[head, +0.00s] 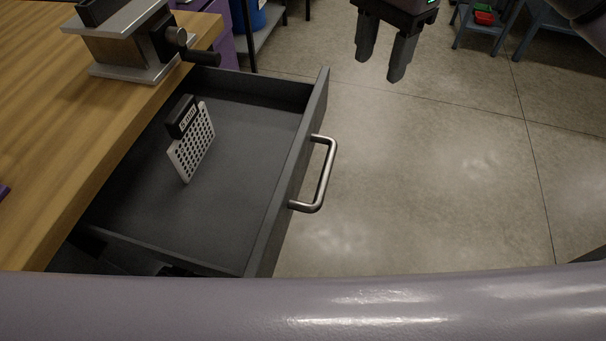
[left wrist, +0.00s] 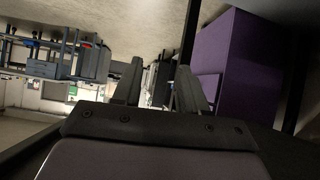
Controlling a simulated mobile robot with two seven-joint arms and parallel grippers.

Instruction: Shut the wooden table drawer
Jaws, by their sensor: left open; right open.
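The dark grey drawer (head: 240,160) is pulled out from the wooden table (head: 60,120) and stands open in the head view. Its curved metal handle (head: 327,175) is on the front panel, which faces right. A white perforated lattice specimen (head: 192,148) with a black labelled top is inside the drawer, tilted. My right gripper (head: 380,68) is open and empty, pointing down over the floor beyond and to the right of the handle, apart from it. My left gripper (left wrist: 160,68) is open and nothing shows between its fingers in the left wrist view; it is out of the head view.
A metal vise (head: 130,42) with a crank sits on the table by the drawer's far corner. Blue-grey stands, one with a red bin (head: 484,17), are at the far right. The concrete floor (head: 430,170) right of the drawer is clear. A purple cabinet (left wrist: 235,60) shows in the left wrist view.

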